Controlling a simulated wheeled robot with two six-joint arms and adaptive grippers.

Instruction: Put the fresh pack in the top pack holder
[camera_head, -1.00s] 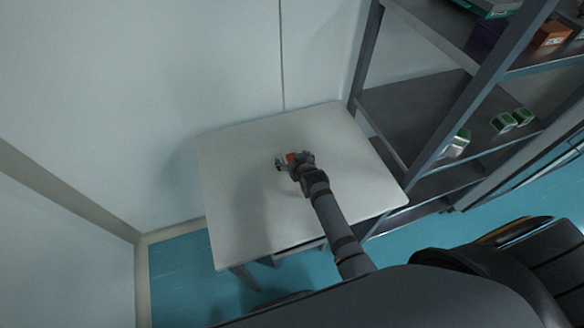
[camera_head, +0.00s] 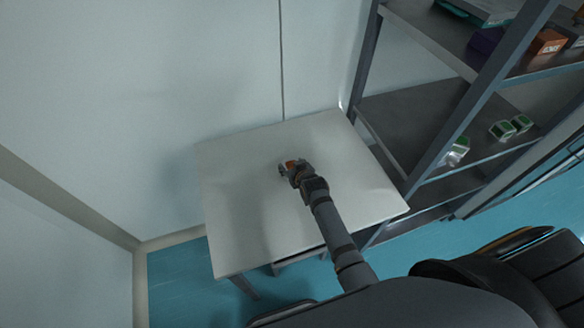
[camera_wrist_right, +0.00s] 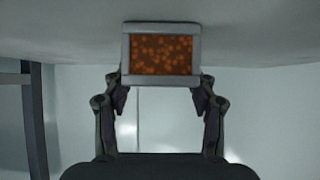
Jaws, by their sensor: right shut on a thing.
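A pack with an orange speckled face and a grey frame (camera_wrist_right: 160,55) is between the fingers of my right gripper (camera_wrist_right: 160,82) in the right wrist view. In the head view the right gripper (camera_head: 286,170) shows over the white table, with a small orange part of the pack (camera_head: 291,163) visible. The gripper is shut on the pack. The height of the pack above the table is hard to judge. My left gripper is out of view. I cannot identify a pack holder in these frames.
The white table (camera_head: 235,215) is otherwise clear, against a pale wall (camera_head: 140,90). A grey shelf rack (camera_head: 405,105) stands at its right, holding green-and-white items (camera_head: 510,127) and an orange box (camera_head: 547,41). Blue floor (camera_head: 190,280) lies in front.

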